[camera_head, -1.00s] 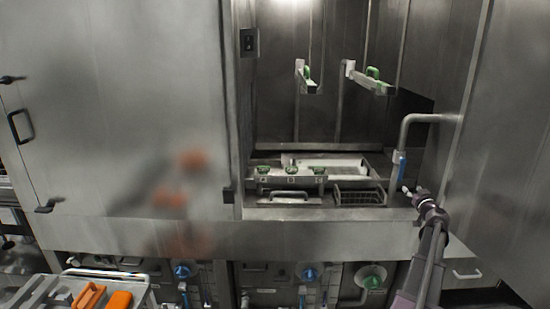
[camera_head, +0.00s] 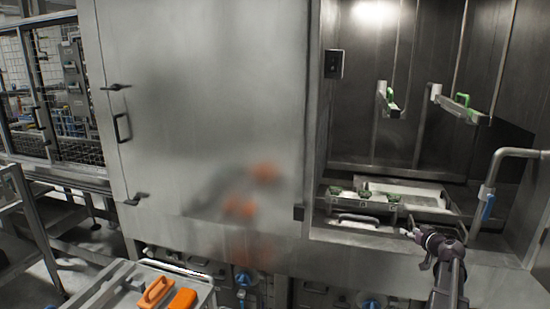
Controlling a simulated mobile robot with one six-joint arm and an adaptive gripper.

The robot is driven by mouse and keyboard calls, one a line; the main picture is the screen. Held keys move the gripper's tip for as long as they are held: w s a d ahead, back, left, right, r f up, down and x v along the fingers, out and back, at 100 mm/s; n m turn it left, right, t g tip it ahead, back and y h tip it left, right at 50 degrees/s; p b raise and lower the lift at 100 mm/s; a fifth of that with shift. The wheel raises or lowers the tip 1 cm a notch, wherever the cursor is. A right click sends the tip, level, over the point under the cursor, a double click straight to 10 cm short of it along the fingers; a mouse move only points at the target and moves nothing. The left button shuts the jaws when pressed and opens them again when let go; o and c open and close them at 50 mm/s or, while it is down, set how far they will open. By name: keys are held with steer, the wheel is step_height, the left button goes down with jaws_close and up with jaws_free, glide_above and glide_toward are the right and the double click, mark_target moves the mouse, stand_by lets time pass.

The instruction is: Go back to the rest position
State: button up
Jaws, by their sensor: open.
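My gripper (camera_head: 415,235) is at the lower right, at the front edge of the open washer chamber (camera_head: 395,120). It is small in the picture and nothing shows held in it. My arm rises from the bottom edge of the view. Behind and left of the gripper, a metal tray (camera_head: 420,207) with dark green knobs (camera_head: 363,192) sits on the chamber floor.
Two green-topped brackets (camera_head: 465,108) stick out inside the chamber. A bent pipe handle (camera_head: 500,162) with a blue grip stands close right of my arm. A closed steel panel (camera_head: 200,110) fills the middle left. A cart (camera_head: 110,292) with orange items (camera_head: 182,300) stands lower left.

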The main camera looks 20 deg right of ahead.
steer(key=w+a+f+n+g+y+p, duration=0.1)
steer(key=a+f+g+y, duration=0.25)
steer(key=a, duration=1.15)
steer(key=w+a+f+n+g+y, duration=0.1)
steer(key=a+f+n+g+y, duration=0.2)
steer(key=a, duration=1.3)
steer(key=s+a+f+m+g+h, duration=0.1)
steer(key=s+a+f+g+h, duration=0.1)
steer(key=s+a+g, duration=0.2)
steer(key=s+a+f+m+g+h+p, duration=0.1)
steer(key=s+a+f+g+h, duration=0.1)
steer(key=s+a, duration=0.8)
steer(key=shift+s+a+g+h+p, duration=0.3)
steer(key=shift+a+g+h, duration=0.65)
steer(key=shift+a, duration=2.55)
